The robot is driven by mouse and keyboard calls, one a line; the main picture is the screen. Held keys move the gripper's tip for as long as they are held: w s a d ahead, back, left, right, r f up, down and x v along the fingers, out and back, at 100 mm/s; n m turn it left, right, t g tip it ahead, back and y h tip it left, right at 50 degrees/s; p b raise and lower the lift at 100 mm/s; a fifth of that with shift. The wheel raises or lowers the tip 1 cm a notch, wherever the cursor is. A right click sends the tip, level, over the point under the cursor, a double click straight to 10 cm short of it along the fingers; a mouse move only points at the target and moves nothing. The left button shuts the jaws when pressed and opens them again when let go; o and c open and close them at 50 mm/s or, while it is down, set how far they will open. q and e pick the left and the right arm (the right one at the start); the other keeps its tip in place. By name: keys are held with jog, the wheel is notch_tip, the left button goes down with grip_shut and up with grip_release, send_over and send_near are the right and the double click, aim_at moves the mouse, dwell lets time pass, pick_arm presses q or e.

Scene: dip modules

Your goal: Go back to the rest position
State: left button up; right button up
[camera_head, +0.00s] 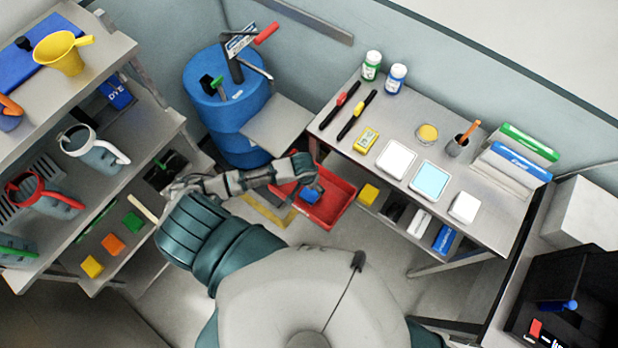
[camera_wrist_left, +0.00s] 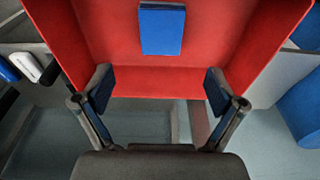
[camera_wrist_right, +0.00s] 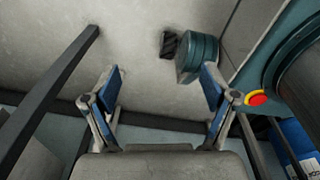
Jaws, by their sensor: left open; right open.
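My left arm reaches out over a red tray (camera_head: 340,202) in the head view, and its gripper (camera_head: 304,172) is at the tray's left end. In the left wrist view the left gripper (camera_wrist_left: 160,90) is open with nothing between its fingers. A blue block (camera_wrist_left: 162,30) lies in the red tray (camera_wrist_left: 235,45) beyond the fingertips, apart from them; it also shows in the head view (camera_head: 313,195). My right gripper (camera_wrist_right: 160,88) is open and empty in the right wrist view, with bare floor behind it. The right gripper is not visible in the head view.
A workbench (camera_head: 400,125) with bottles, pens and white trays stands right of the red tray. A blue barrel (camera_head: 215,115) stands behind my left arm. A shelf unit (camera_head: 105,60) with jugs and coloured blocks is at left. A dark metal post (camera_wrist_right: 50,95) stands left of my right gripper.

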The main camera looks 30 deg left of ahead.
pick_arm(q)
jog(key=s+d+r+m+t+h, duration=0.1)
jog(key=s+d+r+m+h, duration=0.1)
jog(key=s+d+r, duration=0.3)
jog(key=s+a+r+n+y, duration=0.15)
jog(key=s+a+r, duration=0.25)
jog(key=s, duration=0.4)
notch_tip(320, 180, down, 26)
jog(key=r, duration=0.1)
jog(key=s+a+f+m+g+b, duration=0.1)
jog(key=s+a+f, duration=0.1)
jog(key=s+f, duration=1.7)
jog(key=shift+a+f+g+b, duration=0.3)
jog(key=shift+a+g+b, duration=0.1)
pick_arm(e)
jog(key=shift+a+f, duration=0.6)
jog(key=shift+f, duration=0.2)
